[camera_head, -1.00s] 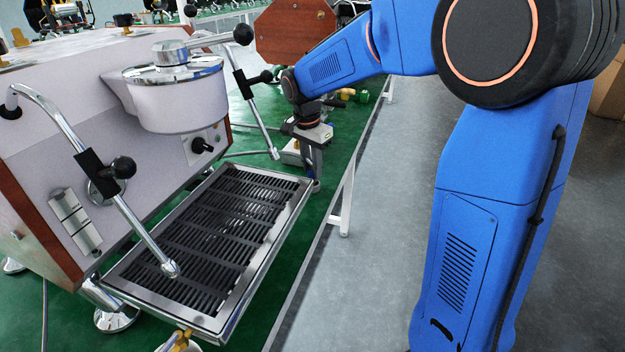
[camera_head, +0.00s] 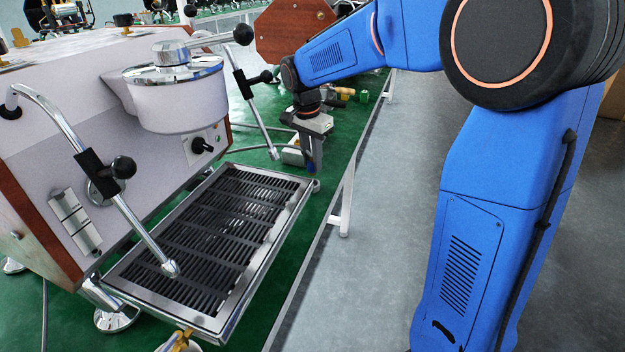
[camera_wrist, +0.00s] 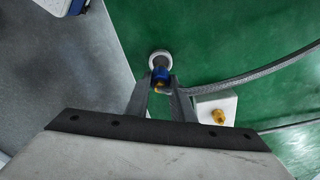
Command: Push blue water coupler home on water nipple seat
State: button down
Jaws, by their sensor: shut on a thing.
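The blue water coupler (camera_wrist: 161,73) is held between the fingertips of my gripper (camera_wrist: 161,88) in the wrist view. A brass end shows on the coupler, and a braided hose runs off to the right beside it. My gripper (camera_head: 315,162) points down past the far end of the drip tray in the head view. A brass nipple (camera_wrist: 218,116) stands on a white block (camera_wrist: 229,104) to the right of the coupler, apart from it. The white block (camera_head: 292,156) also shows left of my gripper in the head view.
The espresso machine (camera_head: 120,100) and its drip tray (camera_head: 262,260) fill the left, with lever handles reaching out. A round white ring (camera_wrist: 160,55) shows just beyond the coupler. The green table top (camera_wrist: 230,40) is open beyond it.

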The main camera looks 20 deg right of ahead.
jog(key=shift+r, duration=0.3)
jog(key=shift+r, duration=1.35)
dwell(0.6)
